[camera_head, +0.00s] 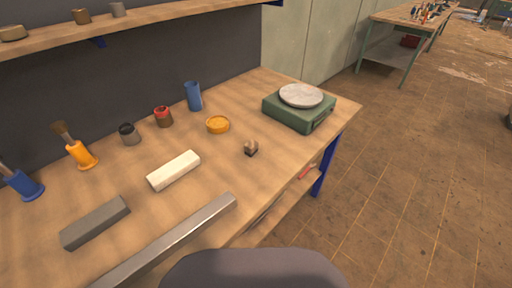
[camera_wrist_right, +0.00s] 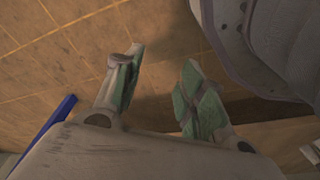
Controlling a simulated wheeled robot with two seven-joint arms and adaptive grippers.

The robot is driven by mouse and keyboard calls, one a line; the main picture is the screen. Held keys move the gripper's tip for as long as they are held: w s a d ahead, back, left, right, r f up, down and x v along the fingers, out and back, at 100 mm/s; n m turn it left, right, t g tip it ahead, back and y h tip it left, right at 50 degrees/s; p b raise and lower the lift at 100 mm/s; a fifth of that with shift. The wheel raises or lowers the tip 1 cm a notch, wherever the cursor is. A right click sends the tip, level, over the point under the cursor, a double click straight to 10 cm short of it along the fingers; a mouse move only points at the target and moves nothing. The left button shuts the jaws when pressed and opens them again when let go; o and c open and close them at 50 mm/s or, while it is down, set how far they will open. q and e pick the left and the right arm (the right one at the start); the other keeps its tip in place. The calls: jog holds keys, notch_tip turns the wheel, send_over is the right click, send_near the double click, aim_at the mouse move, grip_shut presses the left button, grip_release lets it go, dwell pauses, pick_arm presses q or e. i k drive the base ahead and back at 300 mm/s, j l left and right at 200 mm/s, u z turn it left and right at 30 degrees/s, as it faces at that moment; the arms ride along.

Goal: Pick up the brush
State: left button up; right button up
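One brush (camera_head: 63,132) with dark bristles leans up out of an orange holder (camera_head: 82,156) at the back left of the workbench in the head view. A second brush-like handle (camera_head: 8,168) rises from a blue holder (camera_head: 25,187) at the far left edge, partly cut off by the frame. My right gripper (camera_wrist_right: 163,60) shows only in the right wrist view, its green-padded fingers apart with nothing between them. It is over the tiled floor, with no brush in that view. My left gripper is not in view.
The wooden workbench (camera_head: 215,165) holds a white block (camera_head: 173,171), a grey block (camera_head: 95,222), a long metal bar (camera_head: 170,243), several small containers and a green scale (camera_head: 299,112). A shelf (camera_head: 150,20) overhangs the back. The bench's blue leg (camera_wrist_right: 45,130) shows in the wrist view.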

aim_at(251, 148)
jog(key=l+u, duration=1.3)
jog(key=k+l+u, duration=0.1)
jog(key=l+u, duration=0.3)
jog(key=k+l+u, duration=0.15)
jog(key=u, duration=0.3)
jog(key=k+l+u, duration=0.25)
jog(key=u, duration=0.15)
jog(key=l, duration=0.15)
